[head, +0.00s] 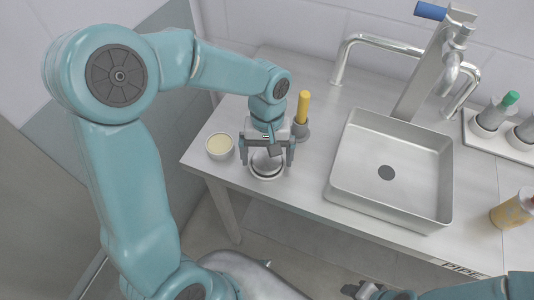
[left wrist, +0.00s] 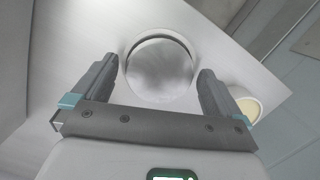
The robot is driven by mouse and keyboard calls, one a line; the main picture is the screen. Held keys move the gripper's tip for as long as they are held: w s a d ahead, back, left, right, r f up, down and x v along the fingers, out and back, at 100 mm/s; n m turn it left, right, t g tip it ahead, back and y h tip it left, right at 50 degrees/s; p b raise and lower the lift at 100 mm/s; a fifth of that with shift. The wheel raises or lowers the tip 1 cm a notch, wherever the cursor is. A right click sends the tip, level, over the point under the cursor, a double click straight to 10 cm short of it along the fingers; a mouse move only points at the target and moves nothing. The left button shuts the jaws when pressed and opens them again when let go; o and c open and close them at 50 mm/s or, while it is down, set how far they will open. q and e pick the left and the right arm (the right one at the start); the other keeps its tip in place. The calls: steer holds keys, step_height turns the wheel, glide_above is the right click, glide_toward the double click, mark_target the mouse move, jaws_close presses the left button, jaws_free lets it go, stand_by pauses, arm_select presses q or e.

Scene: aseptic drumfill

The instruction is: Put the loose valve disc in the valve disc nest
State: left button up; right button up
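A round, shiny grey metal disc (head: 266,160) sits at the table's front left, inside or on a pale round rim (head: 267,178) that looks like a nest. I cannot tell how deep it sits. My left gripper (head: 267,163) points down over it, with one finger on each side. In the left wrist view the disc (left wrist: 160,72) lies between the spread fingertips (left wrist: 158,70), with visible gaps to both, and a dark crescent shows along its far edge. The left gripper is open and empty. My right gripper (head: 362,290) is partly in view at the bottom edge; its fingers are unclear.
A white cup with pale yellow contents (head: 219,146) stands left of the disc. A holder with a yellow-handled tool (head: 303,108) stands behind it. A steel sink (head: 390,210) with taps lies to the right. An orange jar (head: 512,211) and a bottle rack (head: 500,140) are farther right.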

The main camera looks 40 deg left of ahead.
arm_select(q)
step_height(320, 180, up, 12)
steer(key=w+a+p, duration=0.1)
steer(key=shift+w, duration=0.25)
steer(key=shift+s, duration=0.1)
stand_by(0.6)
